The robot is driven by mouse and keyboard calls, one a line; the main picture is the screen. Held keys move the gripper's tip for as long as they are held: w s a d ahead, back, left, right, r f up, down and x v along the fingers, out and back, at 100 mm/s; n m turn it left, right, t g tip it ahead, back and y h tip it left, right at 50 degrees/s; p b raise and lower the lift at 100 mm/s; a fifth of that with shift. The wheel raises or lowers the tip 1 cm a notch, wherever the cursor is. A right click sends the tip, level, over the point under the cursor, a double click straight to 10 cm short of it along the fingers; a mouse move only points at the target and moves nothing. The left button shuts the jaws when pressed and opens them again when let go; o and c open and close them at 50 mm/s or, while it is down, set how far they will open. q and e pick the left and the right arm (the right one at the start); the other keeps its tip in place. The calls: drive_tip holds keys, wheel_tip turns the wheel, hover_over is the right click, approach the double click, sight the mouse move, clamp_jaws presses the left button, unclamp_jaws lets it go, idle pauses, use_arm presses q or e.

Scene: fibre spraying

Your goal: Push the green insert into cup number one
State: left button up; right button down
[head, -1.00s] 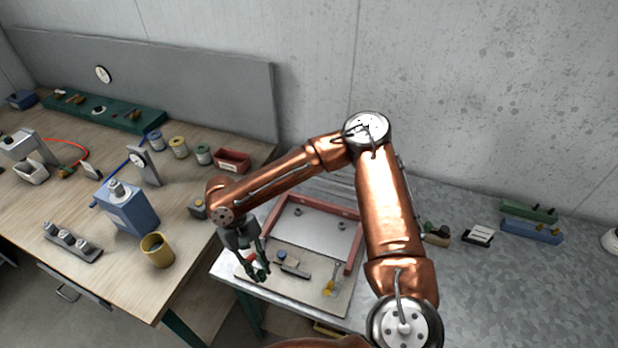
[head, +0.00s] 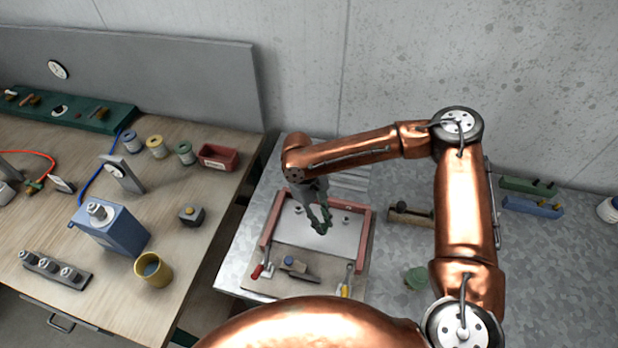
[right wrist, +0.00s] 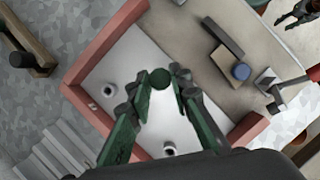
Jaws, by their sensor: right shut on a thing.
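My right gripper (head: 320,224) hangs over the grey plate (head: 312,240) inside a reddish, open-sided frame (head: 367,240). In the right wrist view, its dark green fingers are shut on a small round green insert (right wrist: 160,78), seen end-on between the tips. Two small metal cups stand on the plate: one near the frame corner (right wrist: 108,91) and one nearer the gripper body (right wrist: 168,148). In the head view, they show to the left (head: 298,209) and right (head: 346,208) of the gripper. Which is number one cannot be read. The insert appears apart from both. My left gripper is not in view.
A dark bar with a blue-topped knob (head: 288,262) lies in front of the plate, between red-handled (head: 258,271) and yellow-handled (head: 345,291) tools. A wooden bar (head: 405,215) lies right. The wooden bench at left holds a yellow cup (head: 153,270) and a blue box (head: 118,232).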

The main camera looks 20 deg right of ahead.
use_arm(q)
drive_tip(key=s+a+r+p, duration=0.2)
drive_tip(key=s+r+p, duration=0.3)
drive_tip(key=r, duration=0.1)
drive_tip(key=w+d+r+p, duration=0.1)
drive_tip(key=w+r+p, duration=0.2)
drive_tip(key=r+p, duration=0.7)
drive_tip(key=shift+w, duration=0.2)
use_arm(e)
drive_tip(key=w+a+r+m+t+y, duration=0.1)
drive_tip(key=w+m, duration=0.5)
drive_tip(key=m, duration=1)
drive_tip(key=w+a+r+m+t+y, duration=0.2)
drive_tip(key=w+m+t+y, duration=0.2)
drive_tip(key=m, duration=1.2)
drive_tip(key=w+t, duration=0.2)
drive_tip(key=w, duration=0.1)
drive_tip(key=shift+m+t, duration=0.3)
drive_tip(key=shift+m, duration=0.1)
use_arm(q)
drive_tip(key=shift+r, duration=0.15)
use_arm(e)
drive_tip(key=shift+r, duration=0.15)
